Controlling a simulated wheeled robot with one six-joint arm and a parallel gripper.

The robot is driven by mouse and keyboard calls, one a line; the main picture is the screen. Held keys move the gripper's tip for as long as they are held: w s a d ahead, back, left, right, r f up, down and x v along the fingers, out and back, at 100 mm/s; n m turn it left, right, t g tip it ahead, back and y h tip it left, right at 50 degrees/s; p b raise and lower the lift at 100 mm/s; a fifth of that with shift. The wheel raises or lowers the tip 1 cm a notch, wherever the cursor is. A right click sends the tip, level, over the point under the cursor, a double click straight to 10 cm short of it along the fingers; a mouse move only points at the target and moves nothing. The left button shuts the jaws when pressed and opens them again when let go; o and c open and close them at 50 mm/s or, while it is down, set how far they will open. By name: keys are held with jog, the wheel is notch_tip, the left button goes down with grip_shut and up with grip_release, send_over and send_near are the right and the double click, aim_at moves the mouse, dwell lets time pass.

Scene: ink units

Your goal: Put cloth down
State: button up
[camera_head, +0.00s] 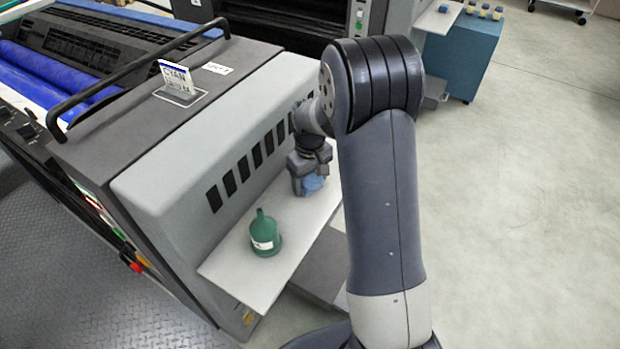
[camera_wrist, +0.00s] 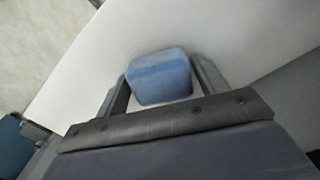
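The cloth (camera_wrist: 160,77) is a blue folded pad. In the wrist view it sits between the two fingers of my gripper (camera_wrist: 160,88), with a finger against each side, so the gripper appears shut on it. In the head view my gripper (camera_head: 308,178) points down over the far part of the white shelf (camera_head: 232,270), with the blue cloth (camera_head: 314,183) showing at its fingers. The cloth is at or just above the shelf surface; I cannot tell whether it touches.
A green bottle (camera_head: 265,235) with a narrow neck stands on the nearer part of the shelf. The grey ink unit (camera_head: 190,160) rises beside the shelf, with a CYAN sign (camera_head: 177,78) on top. A teal cabinet (camera_head: 462,55) carrying several small blocks stands farther back.

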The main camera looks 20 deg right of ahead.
aim_at(310, 178)
jog(key=shift+o, duration=1.1)
jog(key=shift+r, duration=0.15)
notch_tip(310, 178, up, 12)
notch_tip(310, 178, down, 12)
jog(key=shift+f, duration=0.25)
jog(key=shift+r, duration=2.1)
jog(key=shift+f, duration=0.15)
